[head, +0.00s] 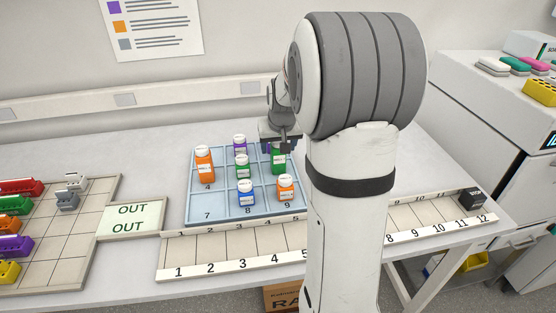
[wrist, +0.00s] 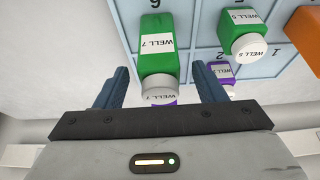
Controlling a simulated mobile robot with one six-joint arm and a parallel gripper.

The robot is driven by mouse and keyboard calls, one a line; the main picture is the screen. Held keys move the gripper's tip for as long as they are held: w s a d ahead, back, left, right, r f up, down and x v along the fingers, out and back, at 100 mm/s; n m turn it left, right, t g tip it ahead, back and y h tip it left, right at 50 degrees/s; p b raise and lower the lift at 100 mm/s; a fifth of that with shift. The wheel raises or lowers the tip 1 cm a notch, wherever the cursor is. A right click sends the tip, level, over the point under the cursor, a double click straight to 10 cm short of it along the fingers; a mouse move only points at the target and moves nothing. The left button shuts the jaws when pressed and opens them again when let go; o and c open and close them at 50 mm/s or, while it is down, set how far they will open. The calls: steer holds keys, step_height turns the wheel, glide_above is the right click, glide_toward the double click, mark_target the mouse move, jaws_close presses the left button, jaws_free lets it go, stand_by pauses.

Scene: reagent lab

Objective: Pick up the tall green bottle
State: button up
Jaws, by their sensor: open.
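The tall green bottle (wrist: 158,45) has a white cap and a label reading WELL 7. It stands in the right column of the blue tray, where the head view also shows it (head: 278,162) partly hidden by my gripper (head: 281,147). In the wrist view my gripper (wrist: 160,72) is open, with one finger on each side of the bottle's capped end. Gaps show between the fingers and the bottle, and nothing is held.
The blue tray (head: 215,213) also holds a shorter green bottle (head: 242,168), a purple one (head: 239,142), a blue one (head: 246,197) and two orange ones (head: 204,165) (head: 285,190). Some purple (wrist: 165,102) shows behind the green bottle's cap. A numbered rack (head: 225,250) lies in front.

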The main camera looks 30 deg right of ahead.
steer(key=shift+x, duration=1.05)
steer(key=c, duration=1.1)
